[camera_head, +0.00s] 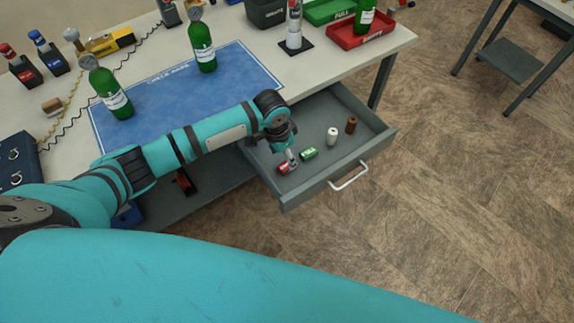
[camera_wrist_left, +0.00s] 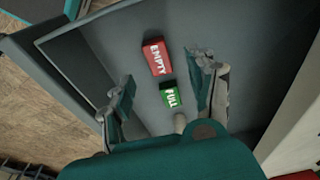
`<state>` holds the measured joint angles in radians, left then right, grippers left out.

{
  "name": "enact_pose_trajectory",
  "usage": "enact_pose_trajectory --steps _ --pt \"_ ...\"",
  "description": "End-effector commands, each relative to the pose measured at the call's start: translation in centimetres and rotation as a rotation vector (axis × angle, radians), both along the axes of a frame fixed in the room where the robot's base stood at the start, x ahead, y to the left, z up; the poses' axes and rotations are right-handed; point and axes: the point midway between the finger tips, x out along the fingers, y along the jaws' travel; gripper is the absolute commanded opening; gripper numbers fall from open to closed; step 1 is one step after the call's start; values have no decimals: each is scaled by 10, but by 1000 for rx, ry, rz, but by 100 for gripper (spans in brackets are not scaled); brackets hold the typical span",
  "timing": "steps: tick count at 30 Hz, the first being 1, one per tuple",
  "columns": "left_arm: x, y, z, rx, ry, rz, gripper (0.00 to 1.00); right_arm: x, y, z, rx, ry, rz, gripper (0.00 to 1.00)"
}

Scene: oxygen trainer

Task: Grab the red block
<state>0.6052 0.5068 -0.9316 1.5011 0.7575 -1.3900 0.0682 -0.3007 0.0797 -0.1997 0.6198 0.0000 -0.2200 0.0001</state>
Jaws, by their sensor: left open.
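The red block (camera_head: 283,169) lies in the open drawer, near its left side in the head view. In the left wrist view the red block (camera_wrist_left: 156,57) shows the word EMPTY. My left gripper (camera_head: 290,157) is down inside the drawer above the red block. The left wrist view shows its two fingers (camera_wrist_left: 163,70) apart, one on each side, with nothing held between them. A green block (camera_head: 309,153) lies just beside the red one; in the wrist view the green block (camera_wrist_left: 171,95) reads FULL. My right gripper is not in view.
The grey drawer (camera_head: 335,168) also holds a white cylinder (camera_head: 332,136) and a brown cylinder (camera_head: 351,125). The table (camera_head: 330,72) above carries green bottles (camera_head: 202,45), a blue mat (camera_head: 160,100) and a red tray (camera_head: 372,33). Drawer walls surround the gripper.

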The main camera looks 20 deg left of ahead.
Motion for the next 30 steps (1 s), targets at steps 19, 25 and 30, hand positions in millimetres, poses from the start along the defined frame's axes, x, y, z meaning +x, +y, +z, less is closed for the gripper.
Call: enact_pose_trajectory --steps 19,25,30 --pt "4 -5 -52 0 0 -1 58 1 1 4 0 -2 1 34" --pt "4 -5 -52 0 0 -1 35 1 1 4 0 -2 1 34" --pt "4 -5 -52 0 0 0 13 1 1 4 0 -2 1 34"
